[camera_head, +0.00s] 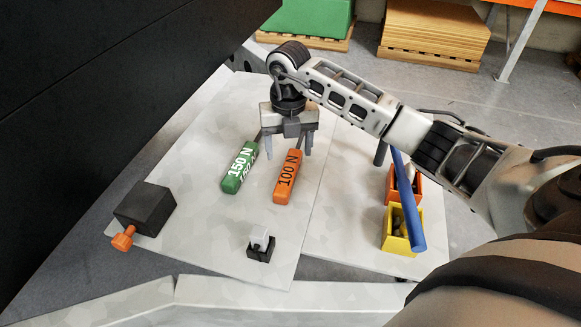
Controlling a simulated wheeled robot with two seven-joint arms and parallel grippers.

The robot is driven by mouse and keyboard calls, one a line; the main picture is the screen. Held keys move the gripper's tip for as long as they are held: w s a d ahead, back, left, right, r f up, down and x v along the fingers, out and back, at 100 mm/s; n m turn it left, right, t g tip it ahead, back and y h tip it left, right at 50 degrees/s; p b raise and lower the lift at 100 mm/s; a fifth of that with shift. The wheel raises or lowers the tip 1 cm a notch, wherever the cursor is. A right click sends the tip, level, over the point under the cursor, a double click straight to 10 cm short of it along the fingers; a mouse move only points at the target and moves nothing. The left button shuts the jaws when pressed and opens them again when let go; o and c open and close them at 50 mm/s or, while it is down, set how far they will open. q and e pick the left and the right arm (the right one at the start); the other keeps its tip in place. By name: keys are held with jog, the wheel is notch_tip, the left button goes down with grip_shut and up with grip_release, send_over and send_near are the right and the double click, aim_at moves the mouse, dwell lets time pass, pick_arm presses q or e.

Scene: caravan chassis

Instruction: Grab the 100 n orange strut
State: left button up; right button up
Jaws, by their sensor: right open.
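The orange strut (287,178) marked 100 N lies on the light grey panel, its label facing up. The green strut (240,168) marked 150 N lies to its left, roughly parallel and apart from it. My right gripper (289,146) hangs pointing down over the far end of the orange strut. Its jaws are open, one finger to each side, and nothing is held between them. The left finger is close to the far end of the green strut. I cannot tell the exact height of the fingertips above the panel. My left gripper is not in view.
A black block (146,208) with an orange knob (123,238) sits at the left. A small black holder (261,249) with a white piece stands in front. Yellow (401,241) and orange (391,190) bins and a blue bar (408,202) are at the right. A dark wall fills the left.

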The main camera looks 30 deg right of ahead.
aim_at(290, 163)
jog(key=shift+s+d+f, duration=0.1)
jog(key=shift+s+f, duration=0.05)
jog(key=shift+f, duration=1.7)
jog(key=c, duration=1.4)
jog(key=shift+r, duration=0.15)
